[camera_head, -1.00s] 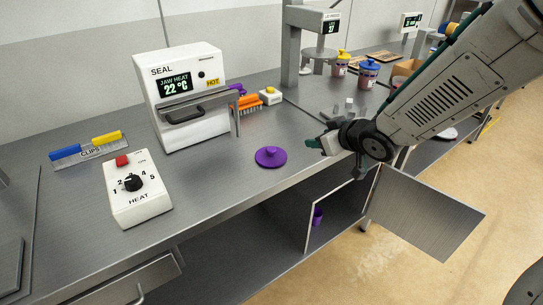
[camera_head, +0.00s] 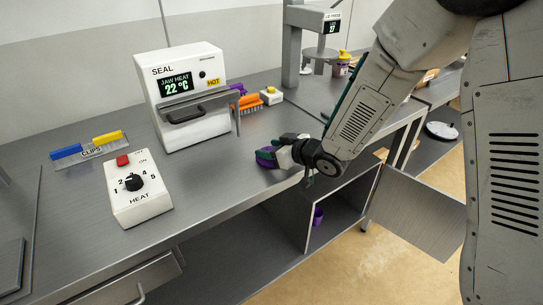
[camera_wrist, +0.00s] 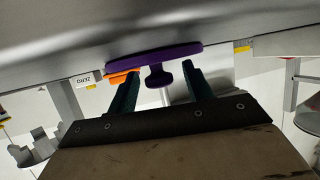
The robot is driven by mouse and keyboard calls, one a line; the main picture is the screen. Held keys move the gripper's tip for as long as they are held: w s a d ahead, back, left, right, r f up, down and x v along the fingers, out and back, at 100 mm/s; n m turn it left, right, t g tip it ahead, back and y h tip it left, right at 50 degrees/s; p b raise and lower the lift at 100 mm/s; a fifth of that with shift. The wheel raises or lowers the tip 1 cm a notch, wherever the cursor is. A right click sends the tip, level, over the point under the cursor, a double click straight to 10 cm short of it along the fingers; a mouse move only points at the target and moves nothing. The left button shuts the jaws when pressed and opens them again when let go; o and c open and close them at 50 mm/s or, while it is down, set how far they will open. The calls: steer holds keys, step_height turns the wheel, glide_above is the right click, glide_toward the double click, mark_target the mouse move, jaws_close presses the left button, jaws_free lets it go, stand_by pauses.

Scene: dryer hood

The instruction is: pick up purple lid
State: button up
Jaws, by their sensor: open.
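The purple lid (camera_head: 267,157) lies on the grey steel counter in front of the sealing machine, partly hidden by my gripper in the head view. In the wrist view the purple lid (camera_wrist: 155,57) shows as a flat disc with its knob standing between my two fingers. My gripper (camera_wrist: 160,84) is open, with one dark green finger on each side of the knob and a gap to each. In the head view my gripper (camera_head: 272,152) is low over the counter at the lid.
The white SEAL machine (camera_head: 186,97) stands behind and left of the lid. An orange brush (camera_head: 247,104) and a small white block with a yellow top (camera_head: 271,95) lie behind it. The HEAT box (camera_head: 137,189) is at the left. An open cabinet door (camera_head: 415,212) hangs below the counter edge.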

steer(key=c, duration=1)
steer(key=shift+c, duration=0.2)
steer(key=shift+r, duration=0.15)
